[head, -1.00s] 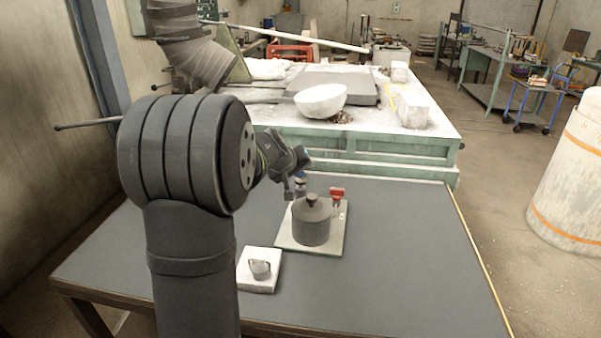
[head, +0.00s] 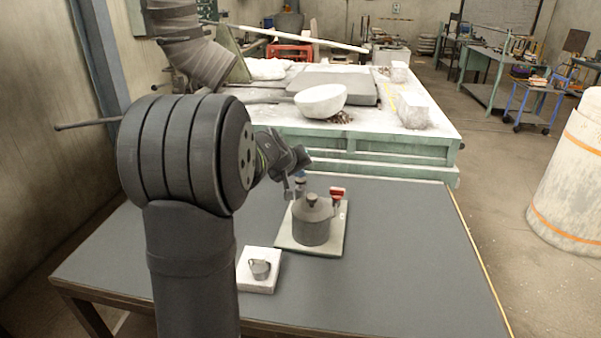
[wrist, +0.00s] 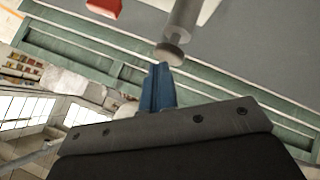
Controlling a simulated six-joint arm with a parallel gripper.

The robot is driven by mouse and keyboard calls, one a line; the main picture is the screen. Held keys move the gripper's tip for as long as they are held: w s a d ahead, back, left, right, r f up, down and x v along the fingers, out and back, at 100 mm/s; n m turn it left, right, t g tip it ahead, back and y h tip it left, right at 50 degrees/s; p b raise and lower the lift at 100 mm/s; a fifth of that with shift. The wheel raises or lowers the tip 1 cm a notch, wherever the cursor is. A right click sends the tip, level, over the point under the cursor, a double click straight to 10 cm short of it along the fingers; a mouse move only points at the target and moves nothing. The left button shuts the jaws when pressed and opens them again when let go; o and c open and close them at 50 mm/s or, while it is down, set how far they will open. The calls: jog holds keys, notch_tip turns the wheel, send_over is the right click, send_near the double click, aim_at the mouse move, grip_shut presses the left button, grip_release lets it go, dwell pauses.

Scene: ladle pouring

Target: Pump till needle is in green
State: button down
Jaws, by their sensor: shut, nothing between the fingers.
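A dark grey cylindrical vessel (head: 311,229) with a round knob on its lid stands on a pale square plate (head: 333,244) on the table. A red part (head: 338,192) stands at its back right. My gripper (head: 300,180) is just behind and left of the lid, small and partly hidden. In the wrist view my gripper's blue fingers (wrist: 158,88) are shut and empty. Their tips are close to the flared end of a grey rod (wrist: 172,52); I cannot tell whether they touch. The red part also shows in the wrist view (wrist: 103,6). No needle or green zone can be made out.
A white block (head: 257,286) with a small metal cup (head: 260,269) sits at the front left of the plate. The grey table (head: 410,265) is clear to the right. A green bench with a white bowl (head: 320,100) stands behind.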

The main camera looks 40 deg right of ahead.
aim_at(299, 181)
jog(key=shift+r, duration=1.8)
jog(key=shift+r, duration=2.5)
jog(key=shift+r, duration=1.9)
